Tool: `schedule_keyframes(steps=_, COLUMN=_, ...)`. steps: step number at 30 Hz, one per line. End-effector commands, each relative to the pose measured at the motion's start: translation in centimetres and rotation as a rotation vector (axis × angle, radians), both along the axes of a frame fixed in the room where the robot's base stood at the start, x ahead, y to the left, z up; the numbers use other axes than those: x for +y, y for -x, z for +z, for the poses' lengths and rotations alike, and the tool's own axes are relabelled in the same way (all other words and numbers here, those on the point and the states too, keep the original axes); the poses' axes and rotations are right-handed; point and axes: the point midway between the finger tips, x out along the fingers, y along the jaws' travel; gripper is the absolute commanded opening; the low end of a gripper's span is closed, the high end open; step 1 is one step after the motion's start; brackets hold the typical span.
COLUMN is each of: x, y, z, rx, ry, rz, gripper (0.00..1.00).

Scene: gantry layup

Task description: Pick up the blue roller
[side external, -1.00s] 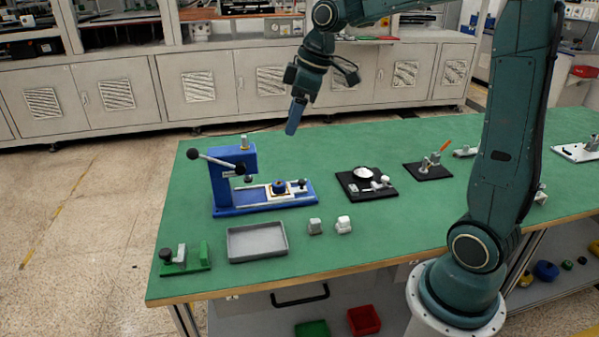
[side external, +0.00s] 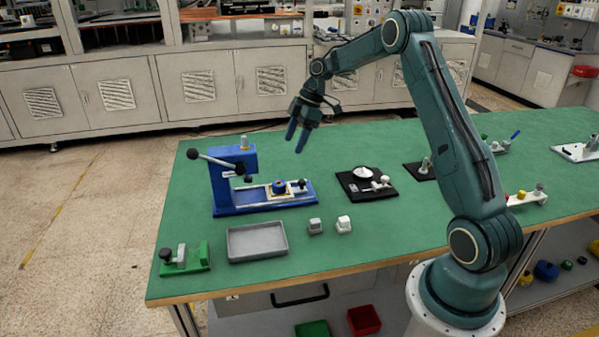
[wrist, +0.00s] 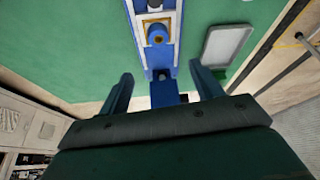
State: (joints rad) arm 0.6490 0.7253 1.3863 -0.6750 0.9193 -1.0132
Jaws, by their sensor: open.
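The blue roller (side external: 279,187) is a small round part. It sits on a light plate on the bed of the blue press (side external: 235,182), to the right of the upright. The wrist view shows both fingers spread wide.
The press has a lever (side external: 214,161) sticking out to the left. A green fixture (side external: 196,259) is at left. Black-based fixtures (side external: 352,192) (side external: 418,171) stand to the right. Green table between is clear.

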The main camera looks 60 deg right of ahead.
Motion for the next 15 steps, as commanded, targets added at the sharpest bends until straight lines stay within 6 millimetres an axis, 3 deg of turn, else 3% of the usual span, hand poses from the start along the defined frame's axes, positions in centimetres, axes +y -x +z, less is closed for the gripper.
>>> schedule_keyframes(steps=15, x=0.1, y=-0.4, z=-1.9, rx=-0.001, ry=-0.006, rz=0.012, gripper=0.65)
